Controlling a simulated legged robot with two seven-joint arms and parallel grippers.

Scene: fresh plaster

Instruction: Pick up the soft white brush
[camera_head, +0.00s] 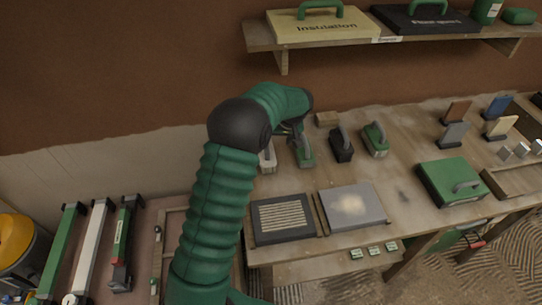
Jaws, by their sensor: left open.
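A row of handled hand tools stands on the wooden workbench (400,195). At its left end is a pale whitish tool (268,158), partly hidden behind my green arm; it looks like the soft white brush, but its bristles cannot be made out. Right of it stand a green-handled tool (304,153), a black one (342,147) and another green one (376,140). My left gripper (296,134) hangs from the bent arm, above and close to the pale and first green tools. It is open, its fingers small and partly hidden. My right gripper is out of view.
A dark slatted tray (282,220), a grey plate (352,207) and a green case (450,182) lie on the bench front. Upright blocks (454,134) stand at right. A shelf (365,43) with cases hangs above. Long tools (90,245) lie at lower left.

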